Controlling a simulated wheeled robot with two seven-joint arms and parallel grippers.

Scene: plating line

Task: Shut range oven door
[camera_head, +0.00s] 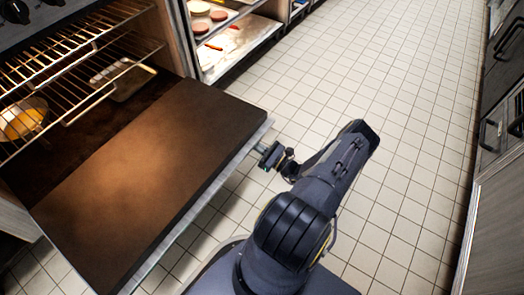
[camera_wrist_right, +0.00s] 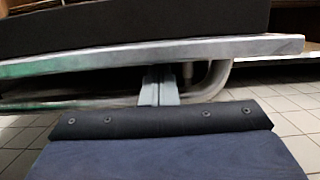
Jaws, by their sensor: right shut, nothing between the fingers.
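The range oven door (camera_head: 150,170) hangs open, lowered to about flat, with its brown inner face up. My right gripper (camera_head: 268,152) is at the door's outer edge, on the right side in the head view. In the right wrist view the shut fingers (camera_wrist_right: 158,85) reach up to the underside of the door's pale metal edge (camera_wrist_right: 150,54). A curved metal bar, likely the door handle (camera_wrist_right: 212,82), shows just right of the fingers. The fingers hold nothing; whether they touch the door I cannot tell. My left gripper is not in view.
Inside the oven are wire racks (camera_head: 75,60), a tray (camera_head: 122,82) and a round dish with yellow food (camera_head: 22,118). An open shelf unit (camera_head: 235,45) with food stands beyond the oven. Dark-fronted cabinets (camera_head: 500,80) line the right. The tiled floor (camera_head: 370,80) between is clear.

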